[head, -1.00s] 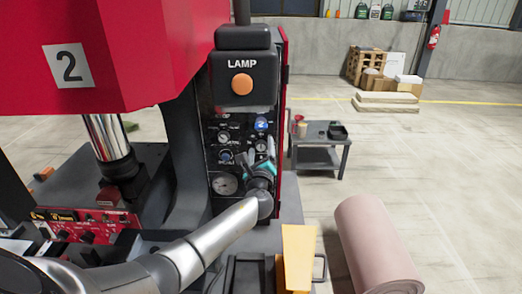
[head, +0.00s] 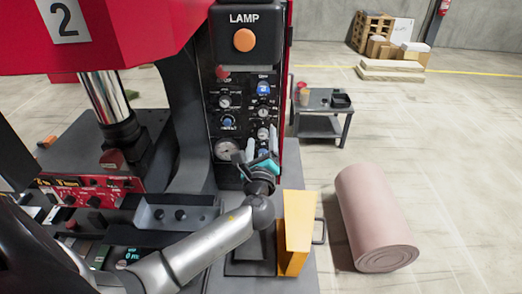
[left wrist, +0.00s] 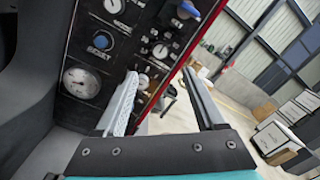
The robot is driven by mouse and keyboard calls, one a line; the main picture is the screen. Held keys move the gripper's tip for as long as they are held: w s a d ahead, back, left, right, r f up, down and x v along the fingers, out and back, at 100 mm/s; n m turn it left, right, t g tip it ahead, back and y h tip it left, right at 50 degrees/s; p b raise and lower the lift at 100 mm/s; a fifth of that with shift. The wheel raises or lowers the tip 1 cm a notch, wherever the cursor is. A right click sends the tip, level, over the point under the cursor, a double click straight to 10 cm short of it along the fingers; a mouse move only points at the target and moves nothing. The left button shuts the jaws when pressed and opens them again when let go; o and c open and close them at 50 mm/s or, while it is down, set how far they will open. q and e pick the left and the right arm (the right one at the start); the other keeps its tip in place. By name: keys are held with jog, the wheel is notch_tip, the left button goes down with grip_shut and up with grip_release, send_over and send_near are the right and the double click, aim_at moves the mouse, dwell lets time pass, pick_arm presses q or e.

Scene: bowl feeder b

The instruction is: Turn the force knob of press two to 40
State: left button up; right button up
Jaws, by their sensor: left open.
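Press two (head: 130,40) is the red machine with a "2" label at the left of the head view. Its black control panel (head: 243,110) carries several gauges, dials and knobs. My left gripper (head: 258,160) is open and empty in front of the panel's lower right. Its fingers (left wrist: 165,100) straddle the panel's right edge in the wrist view.
A lamp box (head: 243,32) with an orange button tops the panel. A yellow upright piece (head: 296,235) stands right of my left arm.

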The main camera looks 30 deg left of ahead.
pick_arm(q)
jog(key=shift+v, duration=1.85)
jog(key=s+f+n+g+h, duration=0.1)
jog(key=s+f+n+g, duration=0.4)
jog(key=s+f+n, duration=0.3)
jog(key=s+d+f+n+g+h, duration=0.2)
jog(key=s+d+n+g+h, duration=0.3)
jog(key=s, duration=0.4)
jog(key=s+d+f+n+g+h, duration=0.2)
jog(key=s+d+n+h, duration=0.1)
jog(key=s+d+n, duration=0.55)
notch_tip(320, 180, down, 33)
jog(key=s+g+b, duration=0.2)
jog(key=b, duration=0.9)
jog(key=s+a+f+b, duration=0.1)
jog(key=s+f+b, duration=0.4)
jog(key=f, duration=0.7)
jog(key=s+a+f+m+b, duration=0.1)
jog(key=s+f+b, duration=0.3)
jog(key=s+f, duration=0.6)
jog(key=shift+s+a+f+g+b, duration=0.25)
jog(key=shift+a+f+g+b, duration=0.15)
jog(key=shift+a+f, duration=0.4)
